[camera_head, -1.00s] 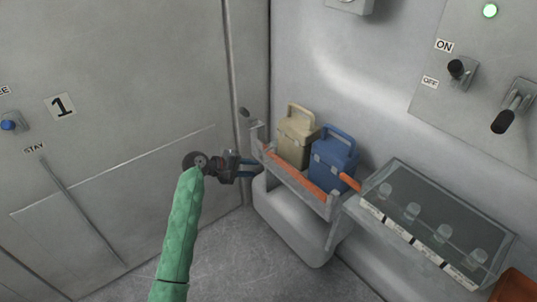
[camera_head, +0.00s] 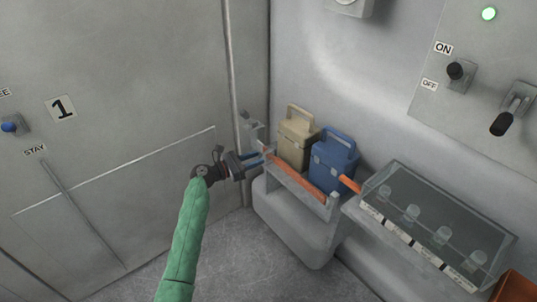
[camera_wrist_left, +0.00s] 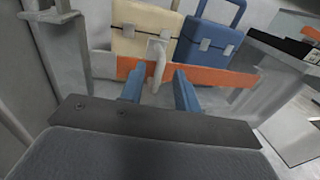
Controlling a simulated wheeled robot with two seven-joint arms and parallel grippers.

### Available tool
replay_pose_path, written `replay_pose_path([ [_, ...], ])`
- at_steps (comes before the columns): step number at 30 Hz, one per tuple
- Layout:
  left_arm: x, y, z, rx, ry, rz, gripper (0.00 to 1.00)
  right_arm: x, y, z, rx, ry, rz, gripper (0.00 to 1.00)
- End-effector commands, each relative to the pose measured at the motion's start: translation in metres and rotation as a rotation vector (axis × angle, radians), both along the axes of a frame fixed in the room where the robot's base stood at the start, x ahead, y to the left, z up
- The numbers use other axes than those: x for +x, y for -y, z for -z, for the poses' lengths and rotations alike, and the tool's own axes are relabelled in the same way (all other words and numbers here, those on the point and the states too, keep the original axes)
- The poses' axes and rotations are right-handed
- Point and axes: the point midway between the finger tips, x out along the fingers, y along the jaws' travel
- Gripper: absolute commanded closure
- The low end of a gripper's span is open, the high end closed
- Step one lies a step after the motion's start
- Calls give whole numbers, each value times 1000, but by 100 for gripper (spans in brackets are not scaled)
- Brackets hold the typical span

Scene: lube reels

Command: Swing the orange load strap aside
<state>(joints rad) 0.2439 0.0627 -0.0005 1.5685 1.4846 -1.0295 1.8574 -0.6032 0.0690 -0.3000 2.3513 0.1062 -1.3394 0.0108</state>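The orange load strap (camera_head: 298,180) runs across the front of a grey wall shelf, before a beige case (camera_head: 295,138) and a blue case (camera_head: 331,162). In the left wrist view the strap (camera_wrist_left: 215,75) crosses behind my fingers, with a pale grey hooked handle (camera_wrist_left: 157,62) on its front. My left gripper (camera_head: 262,158) is at the strap's left end. Its two blue fingers stand apart, one on each side of the handle, with visible gaps. Whether the fingertips touch the strap cannot be told. My right gripper is not in view.
A clear-lidded box (camera_head: 435,215) with several round knobs stands right of the shelf. A grey rounded housing (camera_head: 290,225) lies below. A switch panel (camera_head: 475,45) is on the right wall. A door marked 1 is on the left. The floor between is clear.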

Motion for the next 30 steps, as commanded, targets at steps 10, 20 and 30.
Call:
replay_pose_path([
  [10, 26, 42, -2, 0, 2, 2, 68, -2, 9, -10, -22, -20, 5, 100],
  [20, 31, 51, -1, 2, 3, 1, 68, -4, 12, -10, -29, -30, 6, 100],
  [30, 31, 52, -1, 2, 3, 2, 100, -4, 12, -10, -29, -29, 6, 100],
])
